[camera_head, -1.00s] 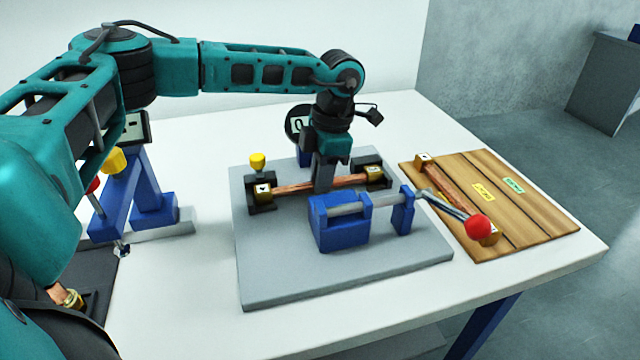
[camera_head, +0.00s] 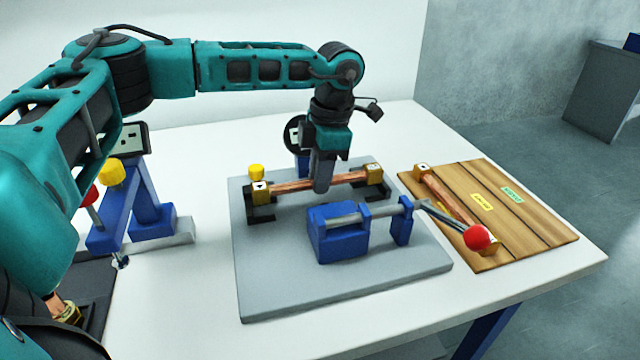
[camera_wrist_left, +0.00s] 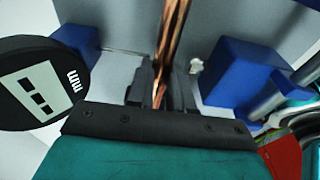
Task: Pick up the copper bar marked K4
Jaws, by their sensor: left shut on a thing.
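A copper bar (camera_head: 294,184) with brass end blocks spans two black cradles (camera_head: 260,212) on the grey plate. Its end blocks appear slightly above the cradles. My left gripper (camera_head: 321,186) points down and is shut on the bar near its middle. In the left wrist view the copper bar (camera_wrist_left: 174,30) runs up from between the fingers. A second copper bar (camera_head: 448,200) lies on the wooden board at the right. I cannot read a K4 marking on either bar.
A blue clamp (camera_head: 338,234) with a red-knobbed lever (camera_head: 477,237) stands on the grey plate (camera_head: 300,285) in front of the bar. The wooden board (camera_head: 535,225) carries yellow and green labels. A blue stand (camera_head: 125,215) is at left. White table shows at the front.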

